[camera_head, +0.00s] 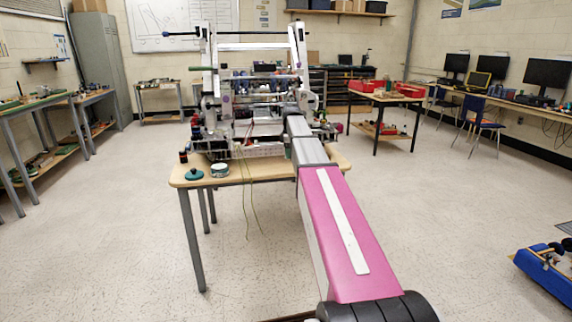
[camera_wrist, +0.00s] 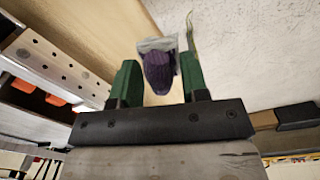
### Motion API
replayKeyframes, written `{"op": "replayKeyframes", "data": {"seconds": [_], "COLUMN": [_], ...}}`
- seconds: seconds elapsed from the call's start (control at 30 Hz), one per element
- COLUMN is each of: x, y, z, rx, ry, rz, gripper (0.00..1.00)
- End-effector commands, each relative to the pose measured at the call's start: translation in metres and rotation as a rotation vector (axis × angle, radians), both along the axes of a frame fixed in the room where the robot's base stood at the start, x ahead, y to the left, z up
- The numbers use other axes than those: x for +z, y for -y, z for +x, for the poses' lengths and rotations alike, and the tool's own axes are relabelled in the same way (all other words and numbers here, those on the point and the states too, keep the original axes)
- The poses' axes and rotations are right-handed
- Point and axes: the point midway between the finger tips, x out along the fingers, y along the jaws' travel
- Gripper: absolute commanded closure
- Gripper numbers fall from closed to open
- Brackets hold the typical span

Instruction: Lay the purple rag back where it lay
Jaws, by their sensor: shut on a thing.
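In the wrist view, the purple rag (camera_wrist: 158,76) is bunched between the two green fingers of my gripper (camera_wrist: 160,72). The gripper is shut on it. A light grey piece (camera_wrist: 157,45) shows at the rag's far end; whether it is part of the rag I cannot tell. Beyond the rag lie a wooden table edge and the pale floor. In the head view, my arm reaches to the wooden table (camera_head: 240,178) and the white-framed machine on it. My gripper and the rag cannot be made out there, behind the arm and machine parts.
On the table's left end are a teal round object (camera_head: 193,174), a small round tin-like item (camera_head: 219,171) and a dark bottle (camera_head: 183,157). Thin wires (camera_head: 246,212) hang off the front edge. A perforated metal bar (camera_wrist: 62,62) is close left of my gripper. The floor in front is clear.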

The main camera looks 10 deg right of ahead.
Motion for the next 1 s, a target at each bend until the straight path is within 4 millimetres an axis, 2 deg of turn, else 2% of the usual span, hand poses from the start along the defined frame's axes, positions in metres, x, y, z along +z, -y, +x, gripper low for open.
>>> {"op": "replayKeyframes", "data": {"seconds": [0.03,0.1,0.3,0.43,0.67,1.0], "x": [0.003,0.006,0.011,0.012,0.005,-0.028], "y": [0.009,0.019,0.038,0.043,0.044,0.044], "z": [0.021,0.037,0.067,0.074,0.074,0.074], "rx": [0.06,0.148,0.326,0.378,0.39,0.389], "ry": [0.003,0.006,0.014,0.015,0.015,0.014], "rz": [-0.003,-0.008,-0.019,-0.023,-0.023,-0.023], "gripper": [0.93,0.93,0.93,0.93,0.93,0.93]}}
